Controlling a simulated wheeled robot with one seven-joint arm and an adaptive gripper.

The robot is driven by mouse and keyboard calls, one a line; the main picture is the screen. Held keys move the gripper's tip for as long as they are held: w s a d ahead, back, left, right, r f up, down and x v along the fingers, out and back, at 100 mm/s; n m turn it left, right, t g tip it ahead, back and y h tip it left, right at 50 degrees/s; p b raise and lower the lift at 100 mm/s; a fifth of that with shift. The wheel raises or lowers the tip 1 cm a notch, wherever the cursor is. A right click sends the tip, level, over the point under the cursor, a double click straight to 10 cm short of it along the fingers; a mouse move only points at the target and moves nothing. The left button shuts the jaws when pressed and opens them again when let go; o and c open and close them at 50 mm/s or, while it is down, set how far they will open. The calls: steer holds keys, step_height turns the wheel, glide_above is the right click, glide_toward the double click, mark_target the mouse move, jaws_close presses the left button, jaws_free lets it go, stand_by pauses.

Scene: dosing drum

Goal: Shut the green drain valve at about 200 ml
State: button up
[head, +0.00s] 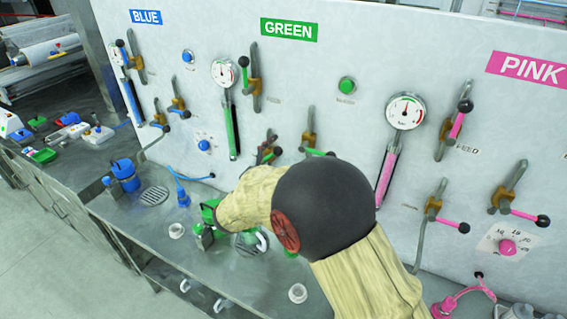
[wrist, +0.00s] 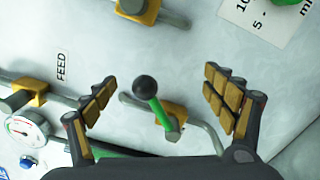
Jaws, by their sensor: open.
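The green section of the panel has two lower lever valves. The left one (head: 268,148) shows just beyond my arm in the head view. In the wrist view this valve (wrist: 170,123) has a green lever with a black knob, slanting across its pipe. I see no name on it, so I cannot tell if it is the drain. My gripper (wrist: 160,103) is open, with its padded fingers on both sides of the lever and a visible gap to each. A second valve (head: 310,140) stands to its right. The green level tube (head: 232,125) hangs under a gauge; its reading is too small to tell.
The green feed valve (head: 254,80) is above, beside the gauge (head: 224,72). A scale card (wrist: 258,18) with a green knob shows at the wrist view's upper right. Blue valves (head: 178,103) and pink valves (head: 433,205) flank the green section. Small vessels stand on the steel bench (head: 175,265).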

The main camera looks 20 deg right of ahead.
steer(key=shift+s+d+f+b, duration=0.2)
steer(key=shift+f+b, duration=0.2)
steer(key=shift+b, duration=0.1)
steer(key=shift+s+d+f+b, duration=0.15)
steer(key=shift+d+f+b, duration=0.05)
steer(key=shift+f+b, duration=0.25)
